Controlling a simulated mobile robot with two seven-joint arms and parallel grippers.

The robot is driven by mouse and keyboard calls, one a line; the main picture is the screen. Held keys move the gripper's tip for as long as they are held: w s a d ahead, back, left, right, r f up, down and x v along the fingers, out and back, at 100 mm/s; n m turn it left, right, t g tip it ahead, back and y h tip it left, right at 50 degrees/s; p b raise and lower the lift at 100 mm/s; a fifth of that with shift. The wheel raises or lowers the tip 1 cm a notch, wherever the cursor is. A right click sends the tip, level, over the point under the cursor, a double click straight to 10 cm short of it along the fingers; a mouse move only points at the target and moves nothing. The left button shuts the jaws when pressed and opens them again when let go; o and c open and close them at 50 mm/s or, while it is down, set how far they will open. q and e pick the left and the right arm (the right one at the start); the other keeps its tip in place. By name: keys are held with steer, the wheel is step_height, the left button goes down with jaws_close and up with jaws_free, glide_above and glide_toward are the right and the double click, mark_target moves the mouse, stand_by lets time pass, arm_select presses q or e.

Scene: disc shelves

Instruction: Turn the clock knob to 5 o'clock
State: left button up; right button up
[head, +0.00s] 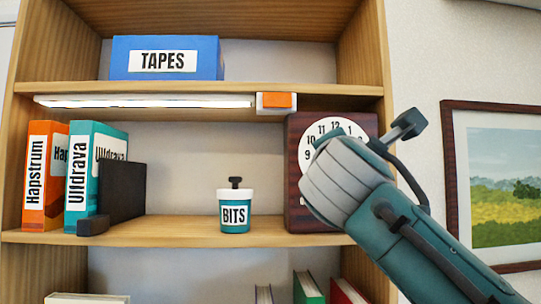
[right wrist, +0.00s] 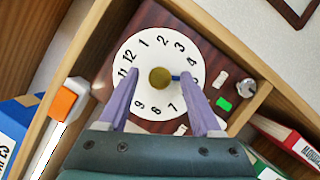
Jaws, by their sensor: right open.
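The clock (head: 293,190) has a dark wooden case and stands at the right end of the middle shelf. My right wrist covers much of it in the head view. In the right wrist view its white dial (right wrist: 150,52) appears turned, with a round brass knob (right wrist: 159,78) at the centre. A short blue pointer (right wrist: 176,77) reaches from the knob toward the place of the 5, which a finger hides. My right gripper (right wrist: 159,74) is open, with a finger on each side of the knob and visible gaps between. My left gripper is not in view.
A green lit patch (right wrist: 224,104) and a silver round part (right wrist: 245,87) sit beside the dial. A BITS cup (head: 234,211) stands left of the clock. Binders (head: 95,180) are farther left. A light bar (head: 150,101) with an orange switch (head: 279,100) hangs above.

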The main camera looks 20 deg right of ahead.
steer(key=b+v, duration=0.5)
steer(key=v, duration=0.5)
